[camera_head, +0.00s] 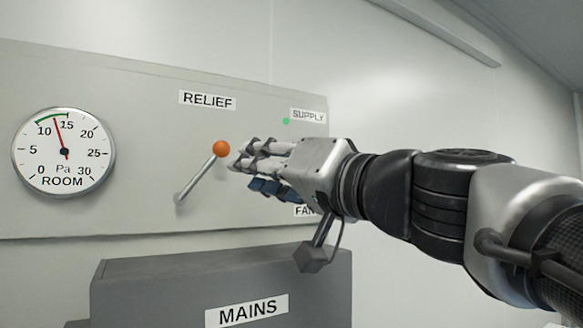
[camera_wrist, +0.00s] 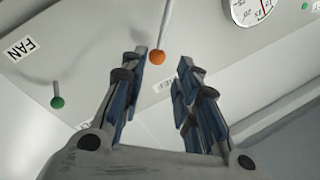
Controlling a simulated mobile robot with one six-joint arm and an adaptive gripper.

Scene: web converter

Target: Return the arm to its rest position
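My gripper (camera_head: 247,170) is at the end of my arm, in front of the grey panel (camera_head: 130,100) in the head view. In the wrist view my gripper (camera_wrist: 163,80) has its two fingers apart with nothing between them. The RELIEF lever, a grey rod with an orange ball (camera_head: 221,148), tilts up to the right, its ball just left of my fingertips. The orange ball (camera_wrist: 157,57) also shows just beyond the fingertips in the wrist view; it appears free of the fingers. My arm reaches in from the right and hides part of the panel.
A round ROOM gauge (camera_head: 64,152) is on the panel's left, its needle between 10 and 15. A green-ball lever (camera_wrist: 57,103) is near the FAN label. A grey MAINS box (camera_head: 150,290) stands below the panel.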

